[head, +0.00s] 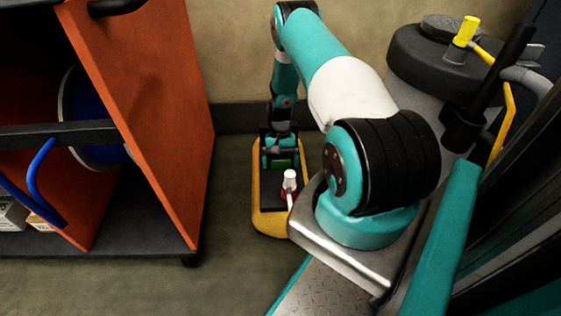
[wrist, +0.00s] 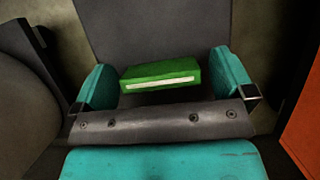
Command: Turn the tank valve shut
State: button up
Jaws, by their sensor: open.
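A grey tank (head: 422,88) with a wide black top stands at the right in the head view. A yellow knob-like piece (head: 467,30) sticks up from its top, with a yellow hose beside it; I cannot tell for sure that this is the valve. My gripper (head: 280,143) is low at the back, away from the tank, over a yellow-edged base. In the wrist view its teal fingers (wrist: 165,82) are apart. A green block (wrist: 160,74) with a white stripe shows between them; whether they touch it is unclear. The tank's valve is not recognisable in the wrist view.
An orange-sided rack (head: 140,110) with a blue reel stands at the left. The yellow-edged base (head: 268,222) bears a small red and white item (head: 289,183). My arm hides part of the tank. Floor between rack and base is clear.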

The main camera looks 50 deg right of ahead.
jog(key=p+v, duration=0.4)
jog(key=v, duration=1.3)
jog(key=shift+r+p, duration=0.2)
jog(key=shift+p, duration=0.1)
